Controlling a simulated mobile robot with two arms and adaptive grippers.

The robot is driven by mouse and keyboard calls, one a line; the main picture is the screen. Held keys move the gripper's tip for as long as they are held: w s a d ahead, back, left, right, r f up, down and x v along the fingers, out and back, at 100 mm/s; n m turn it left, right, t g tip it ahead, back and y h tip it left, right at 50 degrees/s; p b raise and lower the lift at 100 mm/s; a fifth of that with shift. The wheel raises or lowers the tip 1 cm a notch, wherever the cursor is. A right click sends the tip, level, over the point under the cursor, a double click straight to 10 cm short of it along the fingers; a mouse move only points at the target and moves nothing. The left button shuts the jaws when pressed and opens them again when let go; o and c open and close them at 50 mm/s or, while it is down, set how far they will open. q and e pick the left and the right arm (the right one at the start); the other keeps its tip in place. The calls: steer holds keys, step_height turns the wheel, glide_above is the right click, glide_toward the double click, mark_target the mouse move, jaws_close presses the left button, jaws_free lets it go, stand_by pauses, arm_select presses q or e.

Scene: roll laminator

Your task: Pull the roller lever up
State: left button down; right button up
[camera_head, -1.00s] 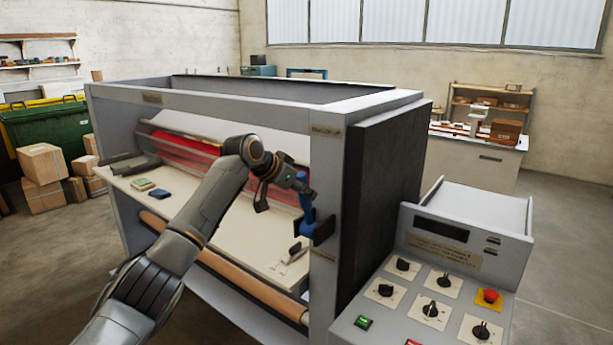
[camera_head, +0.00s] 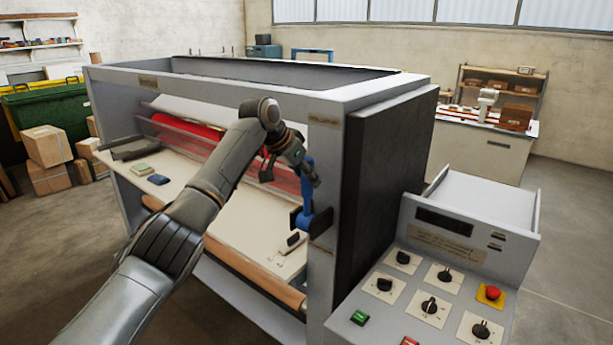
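The blue roller lever (camera_head: 307,197) is on the front right post of the laminator (camera_head: 325,262), at a dark bracket. It points up, and its upper end is beside my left gripper. My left gripper (camera_head: 290,178) is in front of the rollers, with its fingers spread apart. One finger hangs to the left of the lever, and the other is close to the lever's upper part. I cannot tell whether it touches the lever. My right gripper is out of view.
A control panel (camera_head: 408,312) with knobs and a red emergency button (camera_head: 492,292) stands at the front right. The laminator's table (camera_head: 232,225) holds small pads at left and a small tool near the lever. Cardboard boxes (camera_head: 47,147) stand at far left.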

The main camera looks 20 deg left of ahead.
arm_select(q)
steer(key=c, duration=1.2)
jaws_free()
steer(key=shift+o, duration=1)
steer(key=shift+w, duration=0.1)
steer(key=shift+w+d, duration=0.1)
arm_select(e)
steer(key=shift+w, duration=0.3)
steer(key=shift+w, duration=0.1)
arm_select(q)
steer(key=v, duration=1.2)
steer(key=shift+f, duration=0.2)
